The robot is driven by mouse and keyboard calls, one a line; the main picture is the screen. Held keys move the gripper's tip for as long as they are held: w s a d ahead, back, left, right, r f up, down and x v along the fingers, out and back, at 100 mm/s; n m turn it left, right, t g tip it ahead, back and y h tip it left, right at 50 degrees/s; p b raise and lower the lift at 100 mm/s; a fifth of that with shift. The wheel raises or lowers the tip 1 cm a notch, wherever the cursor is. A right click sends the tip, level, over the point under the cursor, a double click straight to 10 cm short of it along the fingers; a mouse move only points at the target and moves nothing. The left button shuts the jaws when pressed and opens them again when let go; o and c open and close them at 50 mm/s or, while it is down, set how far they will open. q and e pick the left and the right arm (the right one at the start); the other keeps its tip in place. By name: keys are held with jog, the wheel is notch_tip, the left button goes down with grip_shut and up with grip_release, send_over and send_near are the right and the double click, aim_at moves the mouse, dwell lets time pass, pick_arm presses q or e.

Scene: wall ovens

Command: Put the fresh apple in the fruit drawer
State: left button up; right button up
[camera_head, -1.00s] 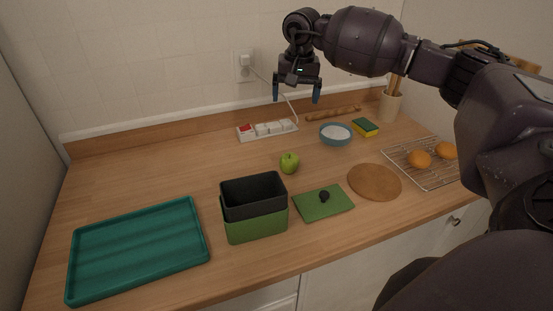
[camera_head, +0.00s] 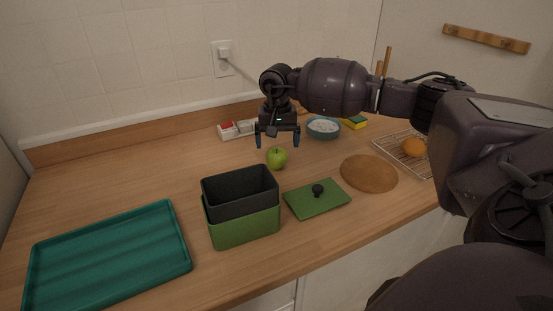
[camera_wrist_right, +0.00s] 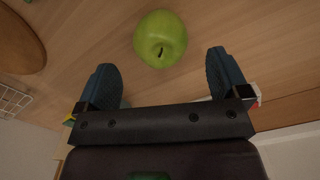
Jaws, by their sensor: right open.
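A green apple (camera_head: 277,158) sits on the wooden counter, behind the green box. My right gripper (camera_head: 277,142) is open and empty, pointing down above and close to the apple. In the right wrist view the apple (camera_wrist_right: 161,39) lies ahead of and roughly between the two blue fingertips (camera_wrist_right: 166,80), not touching them. No fruit drawer shows clearly in the views; a cabinet front is partly seen below the counter edge. My left gripper is not in view.
A green box with a black insert (camera_head: 241,209) stands in front of the apple, with its green lid (camera_head: 316,199) beside it. A teal tray (camera_head: 108,258) lies at left. A round board (camera_head: 369,174), bowl (camera_head: 323,128), sponge (camera_head: 354,122) and wire rack with oranges (camera_head: 413,148) are at right.

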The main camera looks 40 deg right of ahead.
aim_at(277, 150)
jog(key=shift+f, duration=2.9)
jog(key=shift+c, duration=0.4)
jog(key=shift+r, duration=0.1)
jog(key=c, duration=1.1)
